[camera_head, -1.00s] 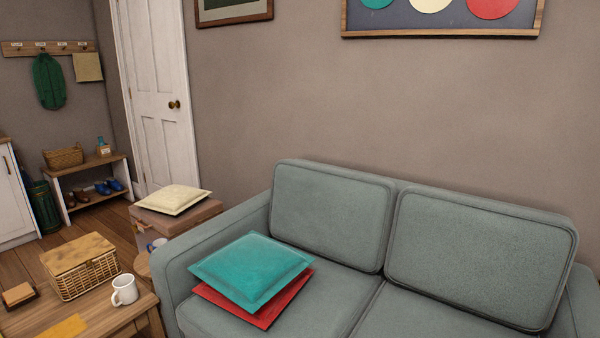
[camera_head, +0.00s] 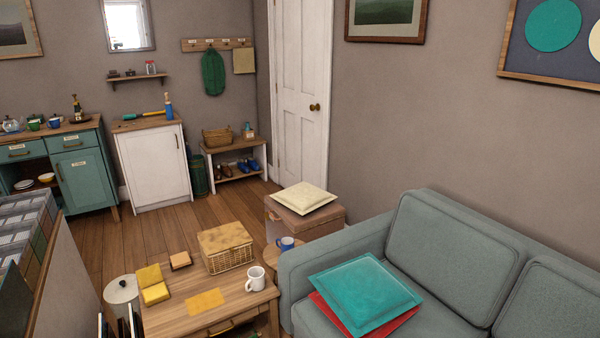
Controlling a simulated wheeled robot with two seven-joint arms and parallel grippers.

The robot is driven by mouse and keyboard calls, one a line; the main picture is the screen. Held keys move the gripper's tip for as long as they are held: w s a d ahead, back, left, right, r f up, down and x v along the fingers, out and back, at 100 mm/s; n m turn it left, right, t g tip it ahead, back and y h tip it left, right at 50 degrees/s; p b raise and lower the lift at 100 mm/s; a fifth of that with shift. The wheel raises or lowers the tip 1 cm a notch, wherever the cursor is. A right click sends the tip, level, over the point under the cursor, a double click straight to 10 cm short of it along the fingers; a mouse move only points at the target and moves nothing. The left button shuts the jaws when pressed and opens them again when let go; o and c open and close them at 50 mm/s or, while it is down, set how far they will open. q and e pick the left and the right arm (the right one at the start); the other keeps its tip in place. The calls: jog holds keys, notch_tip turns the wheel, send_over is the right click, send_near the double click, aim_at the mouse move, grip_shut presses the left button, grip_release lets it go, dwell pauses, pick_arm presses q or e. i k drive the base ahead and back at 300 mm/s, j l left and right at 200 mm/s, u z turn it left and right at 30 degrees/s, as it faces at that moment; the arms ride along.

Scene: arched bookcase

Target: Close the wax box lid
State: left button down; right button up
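No box in view is clearly marked as the wax box. A small yellow box-like thing (camera_head: 152,285) lies on the left part of the wooden coffee table (camera_head: 215,315). It has two yellow parts, one tilted up behind the other, like a raised lid; it is too small to be sure. A small brown block or box (camera_head: 180,260) sits behind it to the right. A wicker basket with a flat lid (camera_head: 226,246) stands beside that, its lid down. Neither of my grippers is in view.
A white mug (camera_head: 256,279) and a yellow cloth (camera_head: 205,301) are on the coffee table. A grey sofa (camera_head: 455,240) fills the right. Wooden floor (camera_head: 140,235) is clear between the table and the white cabinet (camera_head: 155,165).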

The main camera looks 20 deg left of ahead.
aim_at(150, 275)
jog(key=u, duration=1.85)
jog(key=i+z, duration=0.2)
jog(key=i, duration=0.25)
jog(key=i+j+z, duration=0.2)
jog(key=i, duration=0.2)
jog(key=i+j+z, duration=0.25)
jog(key=i, duration=0.15)
jog(key=i+j+z, duration=0.2)
jog(key=i, duration=0.25)
